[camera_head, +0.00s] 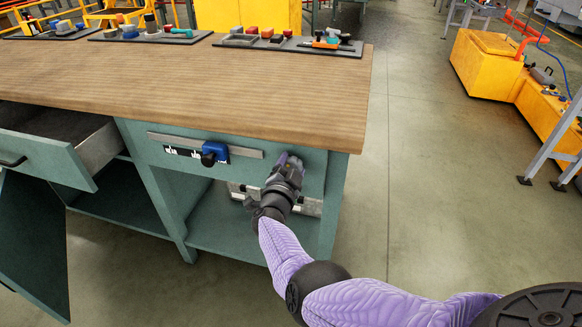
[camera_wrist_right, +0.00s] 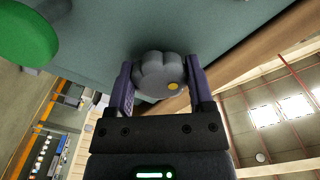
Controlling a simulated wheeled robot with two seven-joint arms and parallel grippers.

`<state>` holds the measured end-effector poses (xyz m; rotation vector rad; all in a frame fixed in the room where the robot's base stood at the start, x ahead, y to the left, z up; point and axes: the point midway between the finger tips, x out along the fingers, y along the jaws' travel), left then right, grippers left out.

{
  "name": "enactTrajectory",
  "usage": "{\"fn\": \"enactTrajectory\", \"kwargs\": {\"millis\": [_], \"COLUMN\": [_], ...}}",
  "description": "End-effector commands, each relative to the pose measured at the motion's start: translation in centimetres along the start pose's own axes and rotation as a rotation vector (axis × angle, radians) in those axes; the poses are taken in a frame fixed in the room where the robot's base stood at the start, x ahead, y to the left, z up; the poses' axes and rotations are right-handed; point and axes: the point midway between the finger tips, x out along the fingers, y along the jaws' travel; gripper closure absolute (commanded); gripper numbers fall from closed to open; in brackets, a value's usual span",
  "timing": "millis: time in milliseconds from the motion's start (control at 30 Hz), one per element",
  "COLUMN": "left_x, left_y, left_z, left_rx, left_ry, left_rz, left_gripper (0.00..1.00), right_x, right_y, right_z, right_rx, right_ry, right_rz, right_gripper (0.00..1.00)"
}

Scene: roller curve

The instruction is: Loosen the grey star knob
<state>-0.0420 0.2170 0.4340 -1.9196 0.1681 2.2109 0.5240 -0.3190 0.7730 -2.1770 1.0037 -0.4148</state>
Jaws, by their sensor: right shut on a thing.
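The grey star knob (camera_wrist_right: 158,72) is lobed, with a small yellow-orange dot on its face. It sits against the teal front of the workbench (camera_wrist_right: 205,30) in the right wrist view. My right gripper (camera_head: 287,163) is at the right part of the bench front in the head view. In the wrist view its two purple-padded fingers stand on either side of the knob, shut on it. The gripper hides the knob in the head view. My left gripper is not in view.
A green round knob (camera_wrist_right: 24,32) is close by in the wrist view. A blue clamp-like part with a black knob (camera_head: 212,153) sits on a rail left of my gripper. An open drawer (camera_head: 45,160) sticks out at the left.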

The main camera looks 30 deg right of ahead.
Motion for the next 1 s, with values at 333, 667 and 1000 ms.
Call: {"fn": "enactTrajectory", "kwargs": {"millis": [333, 667, 1000], "left_x": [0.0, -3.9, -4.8], "left_y": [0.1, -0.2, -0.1], "left_z": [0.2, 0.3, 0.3], "left_rx": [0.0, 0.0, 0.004], "left_ry": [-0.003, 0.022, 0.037], "left_rz": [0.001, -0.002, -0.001], "left_gripper": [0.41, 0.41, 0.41], "right_x": [0.1, -6.0, -9.8], "right_y": [-0.1, -0.6, -0.1], "right_z": [-0.1, -0.6, -0.2], "right_rx": [0.001, 0.003, 0.003], "right_ry": [0.004, 0.002, 0.006], "right_rz": [-0.002, -0.003, -0.003], "right_gripper": [0.0, 0.0, 0.0]}}
